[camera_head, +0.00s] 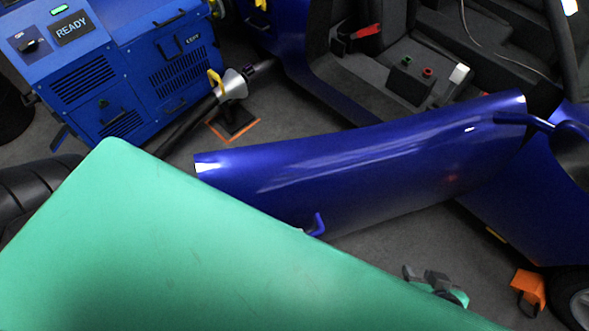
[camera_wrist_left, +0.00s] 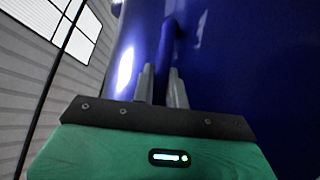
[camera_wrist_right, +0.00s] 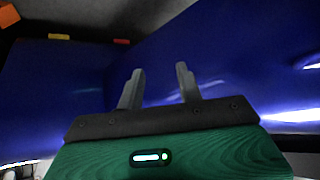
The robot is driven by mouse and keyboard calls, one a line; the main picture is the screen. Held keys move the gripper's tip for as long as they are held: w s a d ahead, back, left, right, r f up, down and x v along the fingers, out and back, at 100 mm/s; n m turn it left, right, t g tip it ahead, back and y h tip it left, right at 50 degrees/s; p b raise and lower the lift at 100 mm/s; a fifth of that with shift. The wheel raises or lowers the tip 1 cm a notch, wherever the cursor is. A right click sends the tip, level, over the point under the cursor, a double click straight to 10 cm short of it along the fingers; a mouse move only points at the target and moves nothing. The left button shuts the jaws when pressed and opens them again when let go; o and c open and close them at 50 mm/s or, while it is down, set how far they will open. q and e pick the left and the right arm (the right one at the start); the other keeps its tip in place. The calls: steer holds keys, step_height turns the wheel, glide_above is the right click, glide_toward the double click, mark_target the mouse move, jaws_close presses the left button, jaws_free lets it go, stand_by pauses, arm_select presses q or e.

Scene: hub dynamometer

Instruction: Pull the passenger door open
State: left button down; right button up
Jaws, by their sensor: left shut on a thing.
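The blue passenger door (camera_head: 370,170) stands swung out from the car, with a gap to the sill and the cabin showing behind it. Its blue handle (camera_head: 317,225) sticks out on the outer face, near the end far from the car's front. In the left wrist view my left gripper (camera_wrist_left: 162,88) is shut on the upright handle bar (camera_wrist_left: 167,45), close to the door skin. My green left arm hides that gripper in the head view. My right gripper (camera_head: 424,276) is open and empty, below and in front of the door; its spread fingers also show in the right wrist view (camera_wrist_right: 159,88).
A blue READY cabinet (camera_head: 130,75) stands at the back left, with a shaft and silver hub (camera_head: 232,84) beside it. An orange block (camera_head: 528,287) lies by the front wheel (camera_head: 578,305) at lower right.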

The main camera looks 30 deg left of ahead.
arm_select(q)
steer(key=c, duration=1.4)
jaws_free()
